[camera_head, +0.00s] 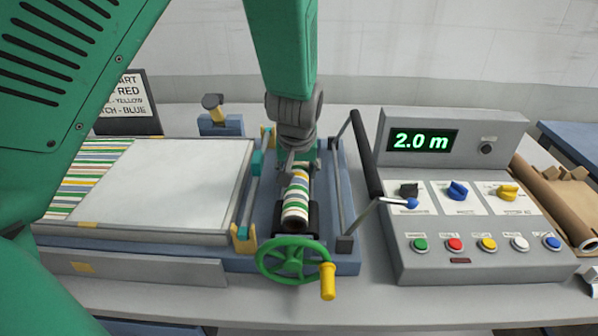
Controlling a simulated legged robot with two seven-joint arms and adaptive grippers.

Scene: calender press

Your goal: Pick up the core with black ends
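A roll wound with striped cloth (296,199) lies in the middle of the press, pointing toward me, with a dark near end (294,222). I take it as the core with black ends; its far end is hidden by my gripper. My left gripper (298,165) points down at the far part of the roll, over or touching it. Its fingers are small and partly hidden, so I cannot tell if they are closed on it. My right gripper is not in view.
A green handwheel (292,259) with a yellow handle stands in front of the roll. A flat bed with white sheet (165,187) lies left. A black-handled lever (367,155) and a control panel (461,215) reading 2.0 m stand right. A brown roll (556,205) lies far right.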

